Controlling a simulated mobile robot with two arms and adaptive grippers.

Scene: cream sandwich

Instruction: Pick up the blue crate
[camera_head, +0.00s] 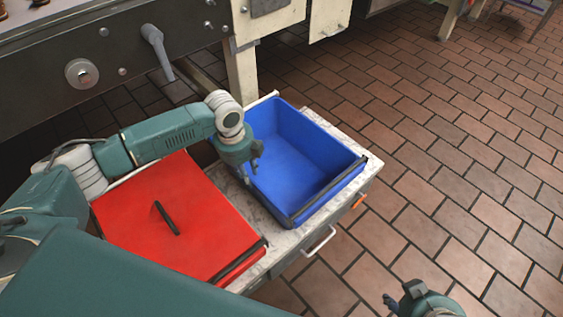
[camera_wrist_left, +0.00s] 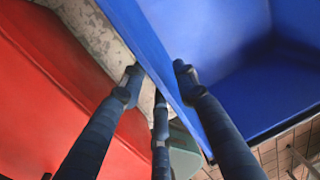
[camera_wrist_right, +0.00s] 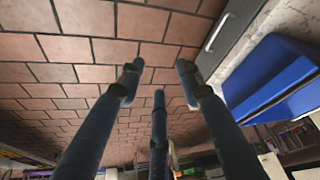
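The blue crate (camera_head: 312,150) sits empty and upright on a pale marble-like top (camera_head: 345,125) of a low cabinet. My left gripper (camera_head: 249,176) is at the crate's left wall. In the left wrist view my left gripper (camera_wrist_left: 156,85) is open, with fingers on either side of the wall of the blue crate (camera_wrist_left: 215,45) and gaps visible. My right gripper (camera_head: 398,301) is at the bottom edge, over the floor in front of the cabinet. In the right wrist view my right gripper (camera_wrist_right: 159,75) is open and empty, with the blue crate (camera_wrist_right: 265,80) to its right.
A red lidded box (camera_head: 180,225) with a dark handle stands left of the crate, under my left arm. A metal machine (camera_head: 150,60) stands behind. The cabinet has a pale handle (camera_head: 319,241) at its front. The tiled floor (camera_head: 450,150) to the right is clear.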

